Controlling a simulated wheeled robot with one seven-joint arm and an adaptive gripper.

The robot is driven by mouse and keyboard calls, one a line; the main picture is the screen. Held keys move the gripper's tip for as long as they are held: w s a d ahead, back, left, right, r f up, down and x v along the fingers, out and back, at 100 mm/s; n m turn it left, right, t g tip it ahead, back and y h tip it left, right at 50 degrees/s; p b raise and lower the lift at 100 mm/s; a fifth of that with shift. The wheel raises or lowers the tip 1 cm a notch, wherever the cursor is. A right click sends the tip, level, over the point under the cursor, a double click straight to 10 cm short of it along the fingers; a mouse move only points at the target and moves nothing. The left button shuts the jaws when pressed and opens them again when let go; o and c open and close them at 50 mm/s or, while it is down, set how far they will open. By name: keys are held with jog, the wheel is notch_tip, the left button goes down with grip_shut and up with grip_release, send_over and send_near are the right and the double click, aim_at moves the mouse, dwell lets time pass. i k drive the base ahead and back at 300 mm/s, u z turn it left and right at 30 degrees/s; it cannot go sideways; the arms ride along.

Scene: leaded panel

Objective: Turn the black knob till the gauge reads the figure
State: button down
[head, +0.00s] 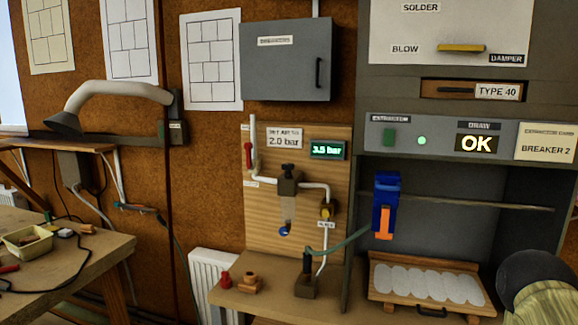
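The black knob (289,168) sits on top of the regulator (287,187) on a pale wooden board (262,222). A clear bowl with a blue tip hangs below the regulator. The gauge is a small green-lit display (329,150) to the upper right of the knob, and it reads 3.5 bar. A white card (285,138) above the knob shows 2.0 bar; its small top line looks like "set air to".
White pipes and a yellow-fitted valve (326,210) flank the regulator. A bench (240,302) below holds a red piece and a black-handled tool in a block. A blue and orange thing (385,205) stands out at right. A grey cabinet (287,60) hangs above.

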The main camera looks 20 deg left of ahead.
aim_at(288, 167)
jog(key=z, duration=0.35)
jog(key=i, duration=0.55)
jog(key=u, duration=1.55)
